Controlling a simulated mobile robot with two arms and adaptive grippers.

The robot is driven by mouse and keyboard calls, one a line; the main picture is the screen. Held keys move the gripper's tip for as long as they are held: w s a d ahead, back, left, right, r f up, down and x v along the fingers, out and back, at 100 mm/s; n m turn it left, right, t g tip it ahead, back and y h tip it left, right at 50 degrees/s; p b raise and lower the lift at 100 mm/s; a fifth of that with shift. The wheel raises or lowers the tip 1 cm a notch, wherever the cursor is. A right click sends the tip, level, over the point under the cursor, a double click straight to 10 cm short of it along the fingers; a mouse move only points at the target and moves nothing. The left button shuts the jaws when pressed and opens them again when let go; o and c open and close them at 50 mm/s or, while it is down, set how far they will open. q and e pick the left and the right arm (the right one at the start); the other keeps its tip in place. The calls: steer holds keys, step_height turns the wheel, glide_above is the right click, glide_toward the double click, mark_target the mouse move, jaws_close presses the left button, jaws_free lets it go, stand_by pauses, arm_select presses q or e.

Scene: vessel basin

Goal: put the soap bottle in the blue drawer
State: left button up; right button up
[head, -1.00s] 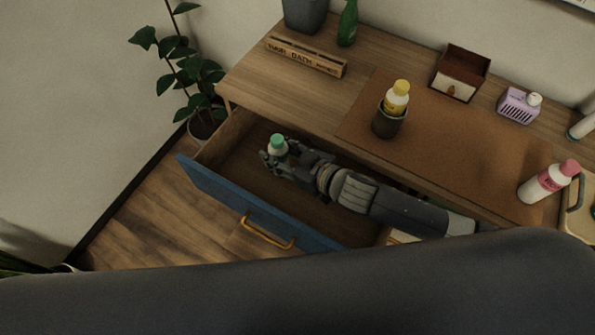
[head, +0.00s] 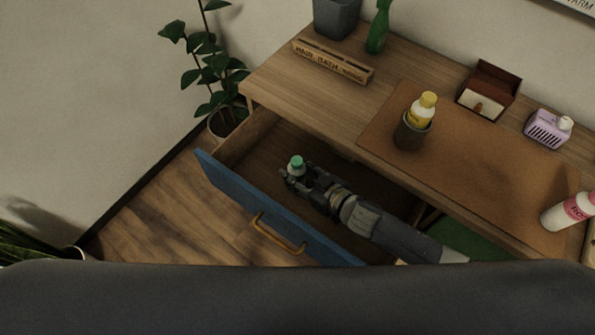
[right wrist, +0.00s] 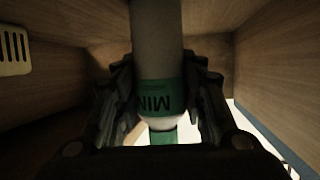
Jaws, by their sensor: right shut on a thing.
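The soap bottle, pale with a green cap (head: 296,162), is over the inside of the open blue drawer (head: 262,208), within its walls. In the right wrist view the bottle (right wrist: 157,40) stands between the fingers, its green band lettered "MIN". My right gripper (head: 306,178) is shut on it, with the arm reaching in from the right. I cannot tell whether the bottle's base touches the drawer floor. My left gripper is not in view.
The wooden desk top (head: 290,85) overhangs the drawer's back. A slotted pale piece (right wrist: 14,52) shows inside the drawer space.

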steer(key=o, duration=1.2)
steer(key=shift+r, duration=0.25)
steer(key=shift+s+d, duration=0.25)
steer(key=v, duration=1.1)
steer(key=shift+s+d+r, duration=0.1)
steer(key=shift+r, duration=0.1)
